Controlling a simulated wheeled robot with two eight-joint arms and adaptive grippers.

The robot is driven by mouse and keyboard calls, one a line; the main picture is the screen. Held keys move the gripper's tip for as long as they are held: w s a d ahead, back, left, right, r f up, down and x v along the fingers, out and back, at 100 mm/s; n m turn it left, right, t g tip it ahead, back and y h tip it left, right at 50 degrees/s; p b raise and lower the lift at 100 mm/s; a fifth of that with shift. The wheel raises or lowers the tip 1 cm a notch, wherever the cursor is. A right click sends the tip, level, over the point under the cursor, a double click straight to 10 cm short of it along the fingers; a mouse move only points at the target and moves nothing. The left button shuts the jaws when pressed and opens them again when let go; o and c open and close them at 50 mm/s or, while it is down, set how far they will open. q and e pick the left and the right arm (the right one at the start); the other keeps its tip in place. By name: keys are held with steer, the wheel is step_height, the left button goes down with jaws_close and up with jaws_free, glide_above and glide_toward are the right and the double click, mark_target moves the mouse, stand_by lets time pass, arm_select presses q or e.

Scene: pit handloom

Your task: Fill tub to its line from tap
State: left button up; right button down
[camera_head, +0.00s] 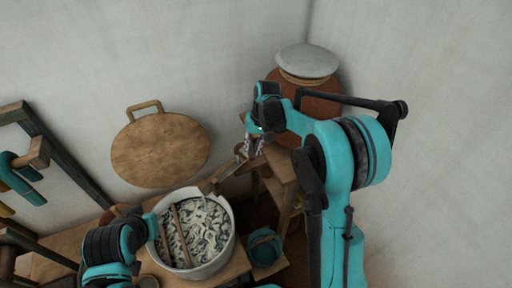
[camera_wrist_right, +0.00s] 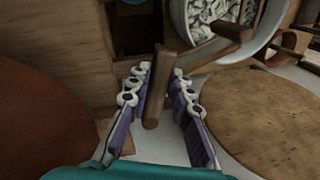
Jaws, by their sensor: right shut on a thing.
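The tub (camera_head: 228,245) is a pale round vessel on a wooden bench, with mottled cream and dark contents and a thin brown stick across it. It also shows in the right wrist view (camera_wrist_right: 268,35). A wooden spout, seemingly the tap (camera_head: 213,183), reaches the tub's upper right rim. My right gripper (camera_head: 254,146) is shut on an upright wooden handle (camera_wrist_right: 158,88), up and right of the tub. My left arm ends at the tub's left rim; its fingers are not clear. I cannot make out the fill line or the water level.
A round wooden board (camera_head: 160,150) with a handle leans on the wall. A reddish-brown jar with a grey lid (camera_head: 306,61) stands behind my right arm. A small teal-filled pot (camera_head: 264,247) sits right of the tub. A wooden frame (camera_head: 60,155) is at left.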

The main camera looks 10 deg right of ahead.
steer(key=shift+w+a+m, duration=0.1)
steer(key=shift+a+m, duration=0.65)
steer(key=shift+m, duration=0.45)
steer(key=c, duration=1.3)
jaws_free()
steer(key=shift+c, duration=0.2)
step_height(320, 180, up, 12)
steer(key=d, duration=0.2)
steer(key=shift+s+d, duration=0.15)
steer(key=shift+s, duration=0.15)
steer(key=shift+f, duration=0.1)
